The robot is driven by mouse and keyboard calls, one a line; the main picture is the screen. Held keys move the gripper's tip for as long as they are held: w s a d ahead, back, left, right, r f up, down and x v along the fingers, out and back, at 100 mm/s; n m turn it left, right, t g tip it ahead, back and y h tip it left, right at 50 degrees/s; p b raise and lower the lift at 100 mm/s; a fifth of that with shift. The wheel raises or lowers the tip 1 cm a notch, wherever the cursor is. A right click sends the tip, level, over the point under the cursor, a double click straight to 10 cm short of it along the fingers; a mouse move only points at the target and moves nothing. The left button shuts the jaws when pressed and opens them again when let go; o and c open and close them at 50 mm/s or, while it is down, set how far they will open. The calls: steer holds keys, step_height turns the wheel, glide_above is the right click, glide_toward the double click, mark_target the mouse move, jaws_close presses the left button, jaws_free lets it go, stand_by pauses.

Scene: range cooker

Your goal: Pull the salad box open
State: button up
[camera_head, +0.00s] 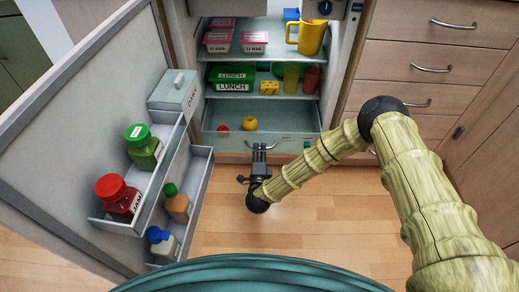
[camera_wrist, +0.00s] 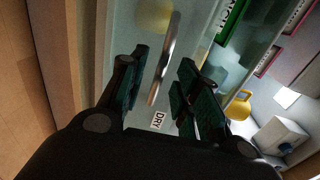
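The salad box (camera_head: 222,143) is the clear drawer at the bottom of the open fridge, with a yellow and a red item inside. Its metal bar handle (camera_head: 272,146) is on the front face, and it also shows in the wrist view (camera_wrist: 166,58). My gripper (camera_head: 259,148) is at the handle, reaching in from the front. In the wrist view my gripper (camera_wrist: 162,62) is open, with one finger on each side of the bar and gaps visible. The box appears shut, its front in line with the fridge opening.
The fridge door (camera_head: 75,130) stands open at the left, its shelves holding a red jar (camera_head: 117,195), a green jar (camera_head: 143,148) and bottles. Wooden drawers (camera_head: 430,60) stand at the right. The floor (camera_head: 310,215) before the fridge is clear.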

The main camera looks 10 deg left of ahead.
steer(key=s+d, duration=0.1)
steer(key=s, duration=0.8)
steer(key=shift+s+r, duration=0.3)
steer(key=shift+d, duration=0.1)
steer(key=s+d+f+n+g+y, duration=0.1)
steer(key=s+d+f+n+g, duration=0.45)
steer(key=s, duration=0.25)
steer(key=s+d+f+n+g+y, duration=0.1)
steer(key=s+d+f+n+g, duration=0.3)
steer(key=s+d+n, duration=0.3)
steer(key=s+d+r+n+g+h, duration=0.2)
steer(key=s+d+g, duration=0.2)
steer(key=s+d, duration=0.6)
steer(key=s+d+r+n+g+h, duration=0.2)
steer(key=s+d+r+g, duration=0.15)
steer(key=s+d, duration=0.6)
step_height(320, 180, up, 32)
steer(key=p, duration=3.4)
steer(key=shift+s+a+r, duration=0.2)
steer(key=shift+s+r, duration=0.05)
steer(key=shift+s, duration=0.05)
